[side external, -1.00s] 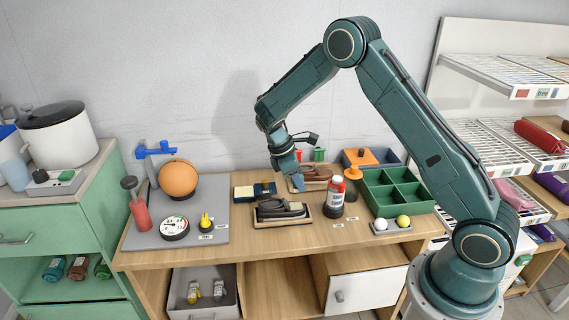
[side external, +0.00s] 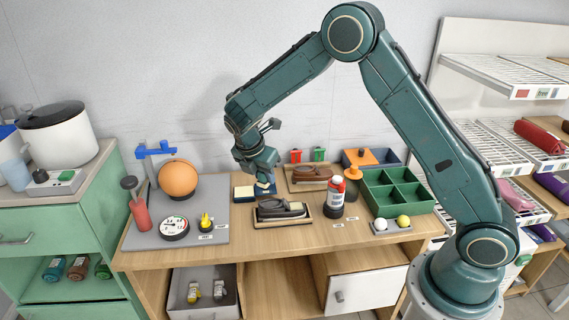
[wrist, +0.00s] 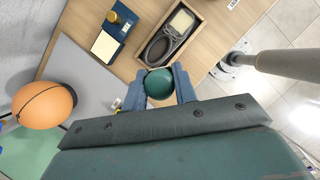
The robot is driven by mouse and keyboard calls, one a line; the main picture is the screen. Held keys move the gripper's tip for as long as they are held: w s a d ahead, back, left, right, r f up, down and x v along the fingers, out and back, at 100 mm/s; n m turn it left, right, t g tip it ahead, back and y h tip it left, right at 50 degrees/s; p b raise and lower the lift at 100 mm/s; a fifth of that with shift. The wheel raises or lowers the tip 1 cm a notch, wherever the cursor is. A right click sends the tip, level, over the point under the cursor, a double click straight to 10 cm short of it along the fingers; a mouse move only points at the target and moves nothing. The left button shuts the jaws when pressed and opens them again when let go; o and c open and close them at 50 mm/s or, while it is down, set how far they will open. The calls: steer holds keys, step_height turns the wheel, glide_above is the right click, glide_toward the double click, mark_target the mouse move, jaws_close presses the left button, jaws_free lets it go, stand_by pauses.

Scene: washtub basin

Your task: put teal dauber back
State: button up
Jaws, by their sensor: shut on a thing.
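My gripper (side external: 262,178) hangs above the bench, beside the blue holder (side external: 240,199) in the side view. In the wrist view my gripper (wrist: 160,88) is shut on the round teal dauber (wrist: 159,83), with one finger on each side of its knob. The dauber's lower part is hidden. The blue holder (wrist: 122,36) in that view carries a cream pad (wrist: 104,46) and a mustard knob (wrist: 112,17), above and left of my fingers. A shoe (wrist: 172,40) lies in a wooden tray beside the holder.
A second tray with a brown shoe (side external: 312,173) stands behind. A grey mat (side external: 140,237) holds an orange ball (side external: 178,178), a dial (side external: 174,227) and a yellow item (side external: 206,221).

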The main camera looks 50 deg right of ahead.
steer(key=w+a+r+n+t+y, duration=0.1)
steer(key=w+a+r+n+t, duration=0.1)
steer(key=a+r+n, duration=0.2)
steer(key=a+n, duration=0.3)
steer(key=shift+w+a+n+t, duration=0.15)
steer(key=shift+w+n+t, duration=0.15)
steer(key=shift+w, duration=0.1)
steer(key=shift+f, duration=0.1)
glide_above(243, 234)
steer(key=a, duration=0.1)
steer(key=f, duration=1)
steer(key=s+f, duration=0.1)
steer(key=f, duration=0.4)
steer(key=shift+f, duration=0.3)
steer(key=shift+f, duration=0.1)
steer(key=shift+f, duration=2.05)
steer(key=shift+f, duration=0.15)
steer(key=o, duration=0.9)
steer(key=shift+o, duration=0.2)
